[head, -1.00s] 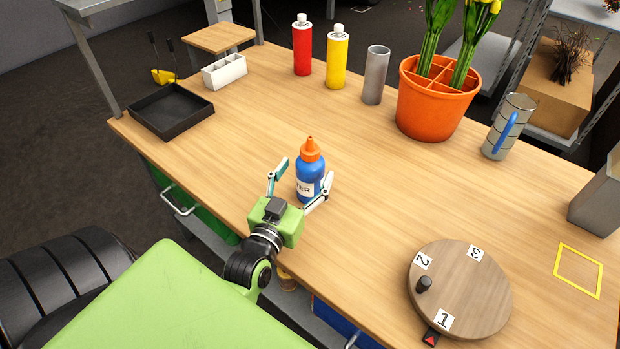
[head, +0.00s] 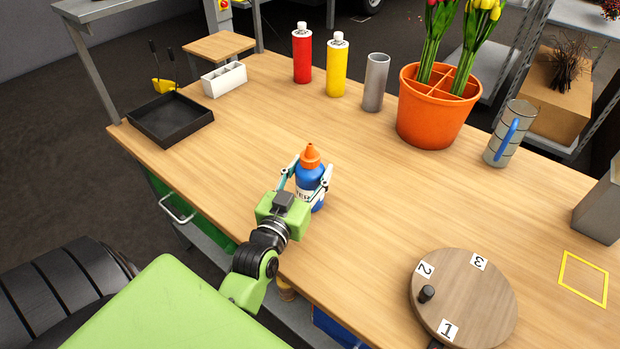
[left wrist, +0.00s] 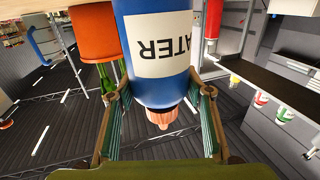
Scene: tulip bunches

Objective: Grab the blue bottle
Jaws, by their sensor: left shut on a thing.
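The blue bottle (head: 316,174) has an orange nozzle cap and a white label. It stands upright on the wooden table near the front edge in the head view. My left gripper (head: 308,183) is shut on it, with one finger on each side of its body. In the left wrist view the bottle (left wrist: 158,85) appears upside down, its label reading "WATER" in part, between the two fingers of the gripper (left wrist: 160,108). My right gripper does not show.
A black tray (head: 148,137) and a white divided holder (head: 224,81) are at the left. Red (head: 302,57) and yellow (head: 337,69) bottles, a grey cylinder (head: 375,84) and an orange pot (head: 429,118) with tulips stand behind. A numbered turntable (head: 462,315) is at the front right.

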